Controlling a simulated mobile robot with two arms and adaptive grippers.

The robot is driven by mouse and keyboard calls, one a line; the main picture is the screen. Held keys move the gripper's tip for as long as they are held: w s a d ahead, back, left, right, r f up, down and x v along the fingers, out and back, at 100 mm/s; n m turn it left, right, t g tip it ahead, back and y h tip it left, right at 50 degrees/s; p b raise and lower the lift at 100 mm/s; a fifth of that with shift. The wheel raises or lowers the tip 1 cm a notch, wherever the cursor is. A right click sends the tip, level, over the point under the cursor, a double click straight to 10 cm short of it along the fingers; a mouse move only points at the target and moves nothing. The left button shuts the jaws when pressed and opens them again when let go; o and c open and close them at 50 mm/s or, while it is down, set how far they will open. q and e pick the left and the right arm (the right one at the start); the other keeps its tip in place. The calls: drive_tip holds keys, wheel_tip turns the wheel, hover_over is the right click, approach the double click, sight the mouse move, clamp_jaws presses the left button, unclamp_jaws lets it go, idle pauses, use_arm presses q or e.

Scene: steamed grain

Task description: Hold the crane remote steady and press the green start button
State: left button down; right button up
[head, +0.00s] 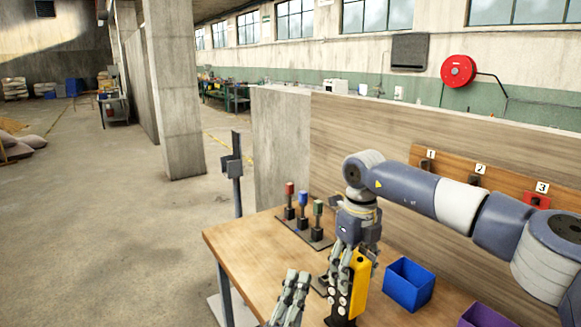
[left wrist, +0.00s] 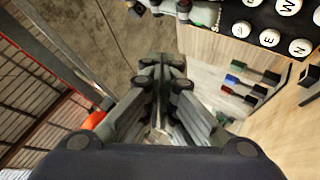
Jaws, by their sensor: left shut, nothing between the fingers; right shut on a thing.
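The crane remote (head: 359,284) is a yellow body with a dark lower end, held upright above the table. My right gripper (head: 345,268) comes down from above and is shut on it. In the left wrist view the remote's black face (left wrist: 262,14) shows at the top right, with several round white lettered buttons. I cannot clearly make out the green start button. My left gripper (head: 297,278) is shut and empty, to the left of the remote and apart from it. Its closed fingers also show in the left wrist view (left wrist: 162,64).
The wooden table (head: 245,243) carries a rack with red, blue and green handled tools (head: 303,206). A blue bin (head: 408,284) and a purple bin (head: 484,316) stand right of the remote. A board with numbered hooks (head: 455,165) hangs behind my right arm.

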idle(0.4)
use_arm(q)
drive_tip(key=a, duration=0.1)
drive_tip(key=s+a, duration=0.1)
drive_tip(key=a, duration=0.1)
drive_tip(key=shift+s+a+h, duration=0.25)
drive_tip(key=shift+s+h, duration=0.05)
drive_tip(key=shift+h, duration=0.1)
drive_tip(key=shift+w+d+r, duration=0.1)
drive_tip(key=shift+d, duration=0.05)
drive_tip(key=w+d, duration=0.4)
drive_tip(key=d, duration=0.3)
drive_tip(key=shift+w, duration=0.35)
drive_tip(key=shift+w+d, duration=0.1)
idle(1.2)
drive_tip(key=shift+w+d, duration=0.2)
drive_tip(key=shift+d, duration=0.05)
